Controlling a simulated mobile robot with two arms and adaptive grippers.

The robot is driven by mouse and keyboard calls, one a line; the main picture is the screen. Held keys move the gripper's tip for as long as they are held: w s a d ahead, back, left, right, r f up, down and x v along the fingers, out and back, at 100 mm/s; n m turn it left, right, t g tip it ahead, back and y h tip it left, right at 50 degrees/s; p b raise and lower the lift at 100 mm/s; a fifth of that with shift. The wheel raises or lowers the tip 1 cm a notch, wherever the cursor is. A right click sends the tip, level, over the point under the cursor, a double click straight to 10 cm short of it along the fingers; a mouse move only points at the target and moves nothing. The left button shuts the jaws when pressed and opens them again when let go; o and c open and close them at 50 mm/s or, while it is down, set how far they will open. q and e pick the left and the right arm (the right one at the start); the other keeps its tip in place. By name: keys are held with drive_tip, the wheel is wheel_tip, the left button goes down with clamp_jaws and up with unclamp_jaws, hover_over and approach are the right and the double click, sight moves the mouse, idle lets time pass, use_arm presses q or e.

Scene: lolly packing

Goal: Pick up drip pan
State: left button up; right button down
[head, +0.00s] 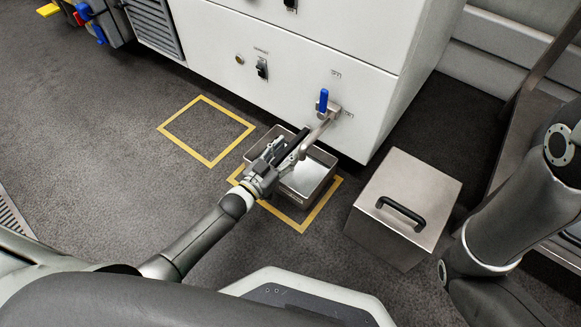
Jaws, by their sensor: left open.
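The drip pan (318,172) is a shallow, open metal tray. It sits on the floor in the head view, under a metal spout with a blue-handled valve (323,103) on the white cabinet, and partly inside a yellow floor marking. My left gripper (297,142) is open over the left part of the pan and hides some of its rim and inside. I cannot tell whether the fingers touch the rim. My right arm shows at the right edge, but its gripper is out of view.
A metal box (410,185) with a black handle stands right of the pan. The white cabinet (290,65) rises directly behind it. A second yellow floor square (183,144) at the left is empty. Open grey floor lies to the left.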

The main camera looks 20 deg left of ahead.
use_arm(q)
clamp_jaws()
idle(0.4)
drive_tip(key=shift+r, duration=0.25)
drive_tip(key=shift+r, duration=0.15)
